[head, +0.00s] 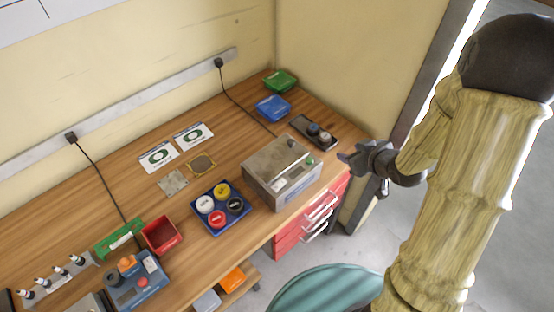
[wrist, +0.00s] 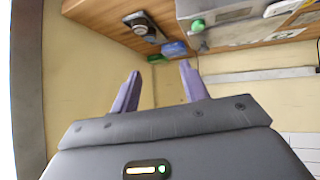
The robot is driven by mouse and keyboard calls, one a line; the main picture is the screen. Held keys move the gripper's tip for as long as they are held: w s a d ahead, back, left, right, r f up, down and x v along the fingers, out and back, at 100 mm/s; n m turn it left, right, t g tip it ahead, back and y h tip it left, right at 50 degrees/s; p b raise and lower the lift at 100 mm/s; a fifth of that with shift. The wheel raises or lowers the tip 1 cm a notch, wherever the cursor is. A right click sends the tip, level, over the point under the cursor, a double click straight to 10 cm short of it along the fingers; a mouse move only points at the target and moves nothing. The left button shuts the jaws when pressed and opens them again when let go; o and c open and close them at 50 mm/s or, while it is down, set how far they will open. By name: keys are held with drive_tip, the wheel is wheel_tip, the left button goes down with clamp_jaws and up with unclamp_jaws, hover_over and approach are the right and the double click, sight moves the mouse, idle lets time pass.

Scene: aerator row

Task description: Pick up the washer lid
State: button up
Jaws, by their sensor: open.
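The washer appears to be the grey metal box (head: 265,182) at the right end of the wooden bench. Its flat top, which looks like the washer lid (head: 278,158), lies on it, with a pale panel and a green knob at the right side. The box also shows, cut off, at the top right of the wrist view (wrist: 225,12). My gripper (head: 347,156) is open and empty, right of the box and apart from it, past the bench edge. Its two purple fingers (wrist: 160,85) are spread with nothing between them in the wrist view.
A dark tray (head: 325,143) with two round parts stands behind the box, near my gripper. Blue (head: 273,108) and green (head: 281,81) bins stand farther back. A blue tray of coloured caps (head: 233,227) is left of the box. Red drawers (head: 290,243) are below. A teal stool (head: 325,290) stands in front.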

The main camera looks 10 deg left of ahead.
sight(293, 142)
drive_tip(key=shift+s+a+f+n+y+b, duration=0.15)
drive_tip(key=shift+s+a+f+n+y, duration=0.2)
drive_tip(key=shift+a+y, duration=0.55)
drive_tip(key=shift+s+a+f+n+y+b, duration=0.1)
drive_tip(key=shift+a+n+y, duration=0.35)
drive_tip(key=shift+a+y, duration=0.4)
drive_tip(key=shift+s+a+f+n+y+b, duration=0.15)
drive_tip(key=shift+a+f+n+y, duration=0.2)
drive_tip(key=shift+a+y, duration=0.55)
drive_tip(key=shift+d+r, duration=0.1)
drive_tip(key=shift+d, duration=0.05)
drive_tip(key=p+x, duration=0.4)
drive_tip(key=x, duration=0.8)
drive_tip(key=shift+s+f+p+x, duration=0.1)
drive_tip(key=shift+p+x, duration=0.65)
drive_tip(key=shift+x, duration=0.6)
drive_tip(key=shift+s+f+p+x, duration=0.15)
drive_tip(key=shift+p+x, duration=0.55)
drive_tip(key=shift+x, duration=0.7)
